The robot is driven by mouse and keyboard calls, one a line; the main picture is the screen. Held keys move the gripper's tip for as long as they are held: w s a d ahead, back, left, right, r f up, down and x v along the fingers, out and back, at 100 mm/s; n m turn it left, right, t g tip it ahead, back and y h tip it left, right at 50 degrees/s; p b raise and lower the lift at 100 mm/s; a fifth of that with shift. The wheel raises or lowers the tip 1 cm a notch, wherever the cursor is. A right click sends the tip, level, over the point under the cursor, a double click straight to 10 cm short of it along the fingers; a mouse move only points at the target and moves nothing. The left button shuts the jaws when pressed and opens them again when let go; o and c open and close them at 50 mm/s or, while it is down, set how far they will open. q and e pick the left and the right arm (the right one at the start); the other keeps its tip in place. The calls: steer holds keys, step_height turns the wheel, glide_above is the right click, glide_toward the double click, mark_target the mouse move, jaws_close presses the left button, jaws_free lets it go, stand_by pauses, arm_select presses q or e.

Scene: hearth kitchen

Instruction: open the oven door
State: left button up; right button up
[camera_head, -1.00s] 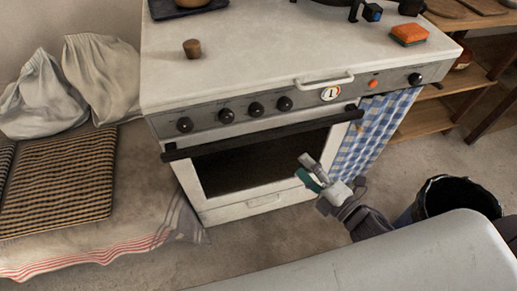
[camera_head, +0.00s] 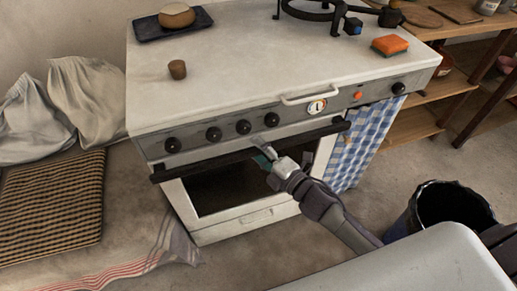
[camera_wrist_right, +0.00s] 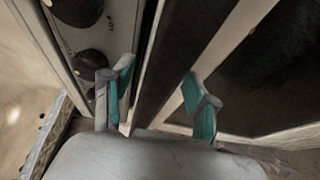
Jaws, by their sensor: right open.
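The oven (camera_head: 225,190) has a white-framed door with a dark window, and the door is shut. Its long black handle bar (camera_head: 205,163) runs across the door's top, below the knobs. My right gripper (camera_head: 266,152) is at the handle, right of its middle. In the right wrist view the gripper (camera_wrist_right: 158,88) is open, with one teal-padded finger on each side of the dark handle bar (camera_wrist_right: 178,60). Whether either finger touches the bar I cannot tell. My left gripper is not in view.
A blue checked cloth (camera_head: 365,140) hangs right of the oven door. A black bin (camera_head: 412,215) stands on the floor at the right. A cloth-covered bench (camera_head: 130,215) is at the left. Bare floor (camera_head: 235,262) lies before the oven.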

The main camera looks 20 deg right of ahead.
jaws_close()
stand_by(0.4)
steer(key=shift+f, duration=0.1)
